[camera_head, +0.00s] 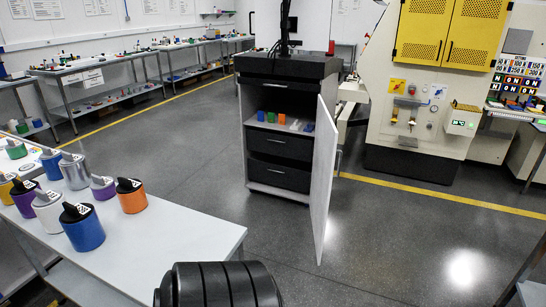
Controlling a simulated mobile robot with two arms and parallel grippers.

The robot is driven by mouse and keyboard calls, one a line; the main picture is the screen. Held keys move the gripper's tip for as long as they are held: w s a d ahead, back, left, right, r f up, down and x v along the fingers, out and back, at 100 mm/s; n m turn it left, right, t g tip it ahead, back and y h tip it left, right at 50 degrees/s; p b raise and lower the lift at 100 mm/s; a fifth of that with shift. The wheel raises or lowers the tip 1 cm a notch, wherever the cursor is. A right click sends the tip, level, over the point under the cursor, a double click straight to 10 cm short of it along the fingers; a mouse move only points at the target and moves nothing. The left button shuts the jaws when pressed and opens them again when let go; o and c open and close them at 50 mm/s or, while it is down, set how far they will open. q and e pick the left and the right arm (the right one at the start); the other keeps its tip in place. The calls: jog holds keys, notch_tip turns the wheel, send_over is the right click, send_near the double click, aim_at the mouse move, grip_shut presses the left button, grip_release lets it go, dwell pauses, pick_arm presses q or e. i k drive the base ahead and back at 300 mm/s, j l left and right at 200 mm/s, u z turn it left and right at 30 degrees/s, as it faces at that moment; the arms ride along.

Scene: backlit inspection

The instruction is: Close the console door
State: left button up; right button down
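The console (284,68) is a grey cabinet with a black top, standing in the middle of the head view. Its pale door (325,165) hangs open on the right side and swings out toward me. The open front shows a shelf with small blue, green, orange and white items (281,119) and dark drawers (278,175) below. Neither of my grippers is in view.
A white table (150,245) at left holds several coloured canisters. A large machine with yellow doors (452,35) stands behind at right. Workbenches (100,65) line the left wall. The dark floor (410,240) right of the door is clear.

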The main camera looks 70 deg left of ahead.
aim_at(326, 134)
jog(key=i+j+u, duration=0.15)
jog(key=i+u, duration=0.6)
jog(key=u, duration=0.2)
jog(key=i+l+u, duration=0.15)
jog(key=i+u, duration=0.35)
jog(key=i+l+u, duration=0.25)
jog(key=u, duration=0.25)
jog(key=i+l+u, duration=0.25)
jog(key=l+u, duration=0.2)
jog(key=i+l+u, duration=0.35)
jog(key=l, duration=0.25)
jog(key=l+u, duration=0.2)
jog(key=l, duration=0.15)
jog(key=i+l+u, duration=0.2)
jog(key=l, duration=0.15)
jog(key=k+l+z, duration=0.1)
jog(key=z, duration=0.15)
